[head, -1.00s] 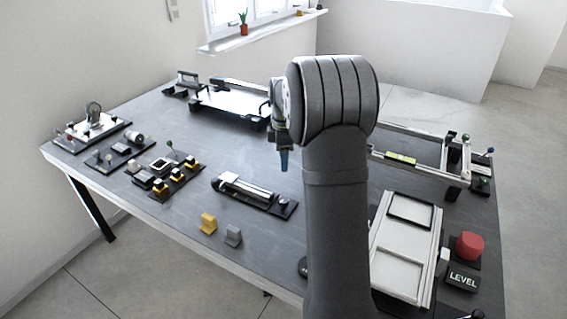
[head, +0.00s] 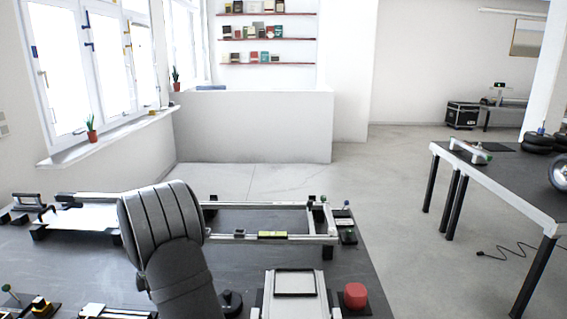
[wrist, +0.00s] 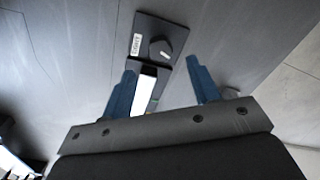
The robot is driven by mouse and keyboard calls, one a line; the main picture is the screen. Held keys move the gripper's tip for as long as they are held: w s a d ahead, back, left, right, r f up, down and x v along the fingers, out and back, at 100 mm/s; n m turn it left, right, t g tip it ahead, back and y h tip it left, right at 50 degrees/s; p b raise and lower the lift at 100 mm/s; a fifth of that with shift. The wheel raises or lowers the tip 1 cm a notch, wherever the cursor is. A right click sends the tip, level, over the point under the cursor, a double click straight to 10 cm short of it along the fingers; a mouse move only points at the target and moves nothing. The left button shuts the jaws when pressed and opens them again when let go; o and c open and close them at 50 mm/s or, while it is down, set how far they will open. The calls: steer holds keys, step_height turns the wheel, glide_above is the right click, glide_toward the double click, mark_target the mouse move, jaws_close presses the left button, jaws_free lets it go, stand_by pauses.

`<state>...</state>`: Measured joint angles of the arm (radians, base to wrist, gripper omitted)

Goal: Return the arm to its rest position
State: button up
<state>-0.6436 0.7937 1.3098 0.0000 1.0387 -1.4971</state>
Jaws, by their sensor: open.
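In the wrist view my gripper (wrist: 161,67) shows two blue fingers spread apart with nothing held between them. Past the fingers is a dark plate with a black knob (wrist: 161,50) and a small white label. A pale bar (wrist: 146,92) runs down from that plate, between the fingers in the picture. I cannot tell how far it is below them. In the head view my grey arm rises at lower left over the bench, and its gripper is hidden there.
Another table (head: 500,180) stands at right. Open floor (head: 410,260) lies between them.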

step_height(320, 180, down, 6)
steer(key=shift+f, duration=0.15)
steer(key=shift+r, duration=0.2)
